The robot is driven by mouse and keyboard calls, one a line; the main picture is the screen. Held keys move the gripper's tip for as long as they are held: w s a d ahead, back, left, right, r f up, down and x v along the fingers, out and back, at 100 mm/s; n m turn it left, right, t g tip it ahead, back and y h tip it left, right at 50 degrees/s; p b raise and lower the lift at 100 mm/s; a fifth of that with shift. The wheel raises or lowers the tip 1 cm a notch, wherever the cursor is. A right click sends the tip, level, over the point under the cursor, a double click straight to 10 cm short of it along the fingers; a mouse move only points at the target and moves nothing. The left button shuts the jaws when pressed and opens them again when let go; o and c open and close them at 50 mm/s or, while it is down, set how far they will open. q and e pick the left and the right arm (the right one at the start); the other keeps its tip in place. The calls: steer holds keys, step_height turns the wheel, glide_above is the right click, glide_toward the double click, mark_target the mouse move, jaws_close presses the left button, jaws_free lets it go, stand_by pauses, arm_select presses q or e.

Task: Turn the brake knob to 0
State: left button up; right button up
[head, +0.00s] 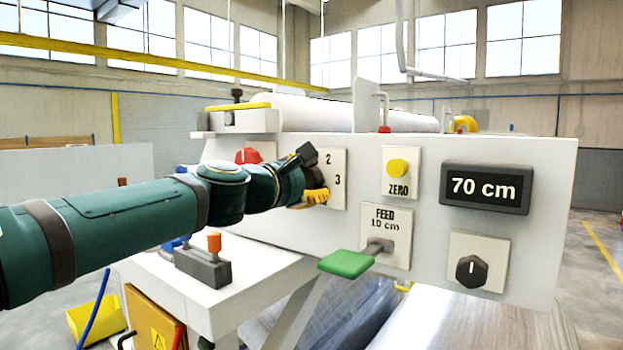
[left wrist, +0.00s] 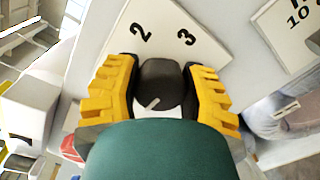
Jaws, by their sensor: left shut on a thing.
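The brake knob (left wrist: 158,84) is a dark round knob with a white pointer line. It sits on a cream plate (left wrist: 165,22) whose numbers 2 and 3 show. The pointer aims to the lower left in the left wrist view, away from both numbers. Any other numbers on the plate are hidden by my gripper. My left gripper (left wrist: 160,88) is shut on the knob, one yellow ridged finger on each side. In the head view my left gripper (head: 313,177) covers the knob and much of the plate (head: 337,165). My right gripper is out of view.
The white machine panel also bears a red button (head: 248,156), a yellow ZERO button (head: 398,168), a 70 cm display (head: 486,188), a black knob (head: 472,271) and a green FEED lever (head: 347,263) jutting out below right of my gripper. A grey box with an orange-topped lever (head: 214,243) stands below my arm.

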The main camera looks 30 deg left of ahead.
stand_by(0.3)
arm_select(q)
steer(key=o, duration=1.2)
steer(key=shift+d, duration=0.1)
steer(key=s, duration=0.4)
steer(key=s+a, duration=0.1)
steer(key=s, duration=0.7)
steer(key=shift+a+r, duration=0.15)
